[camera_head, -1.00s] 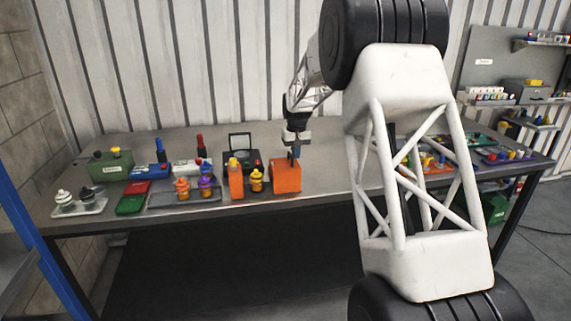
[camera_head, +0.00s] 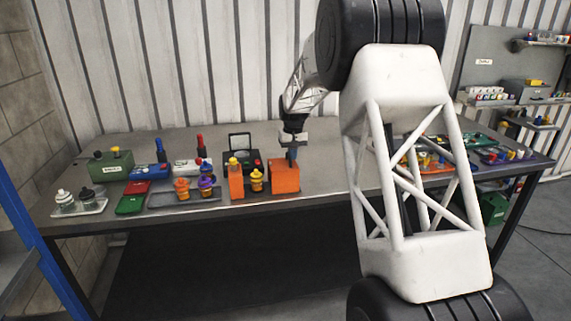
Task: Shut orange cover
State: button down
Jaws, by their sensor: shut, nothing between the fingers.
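An orange panel (camera_head: 285,178), which looks like the orange cover, stands upright near the front edge of the table. A narrower orange piece (camera_head: 236,182) stands to its left, with a yellow knobbed part (camera_head: 256,181) between them. I cannot tell whether the two orange pieces are joined. My gripper (camera_head: 292,156) points down at the top edge of the orange panel, its fingers shut and empty. At this size I cannot tell whether the fingertips touch the panel or are just behind it.
A dark box with a raised frame (camera_head: 240,143) stands behind the orange pieces. A grey tray (camera_head: 185,197) with orange and purple knobbed parts is to the left. The table (camera_head: 325,160) is bare just right of the panel. My arm hides part of the right side.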

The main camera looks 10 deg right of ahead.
jog(key=a, duration=1)
dwell(2.0)
jog(key=shift+d, duration=0.4)
jog(key=shift+r, duration=0.1)
dwell(0.3)
notch_tip(320, 180, up, 8)
dwell(1.2)
dwell(0.4)
